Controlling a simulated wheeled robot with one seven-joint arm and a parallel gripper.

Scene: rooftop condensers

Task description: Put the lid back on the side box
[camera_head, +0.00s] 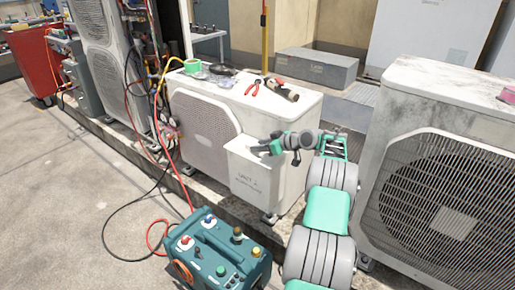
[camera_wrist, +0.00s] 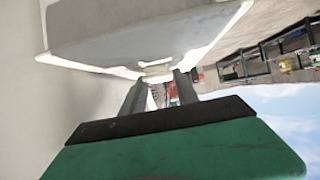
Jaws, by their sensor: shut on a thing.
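A pale cover lettered "UNIT 2" (camera_head: 249,180), which looks like the lid, is upright at the front right corner of the middle condenser (camera_head: 205,128). My gripper (camera_head: 265,148) is at its upper edge and is shut on it. In the wrist view, the fingers of my gripper (camera_wrist: 160,82) close on a small pale tab at the edge of the white lid (camera_wrist: 135,30). The side box behind the lid is hidden, so I cannot tell whether the lid touches it or is seated.
Pliers (camera_head: 253,87) and green tape (camera_head: 192,66) lie on the condenser's top. Another condenser (camera_head: 440,170) stands close on the right.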

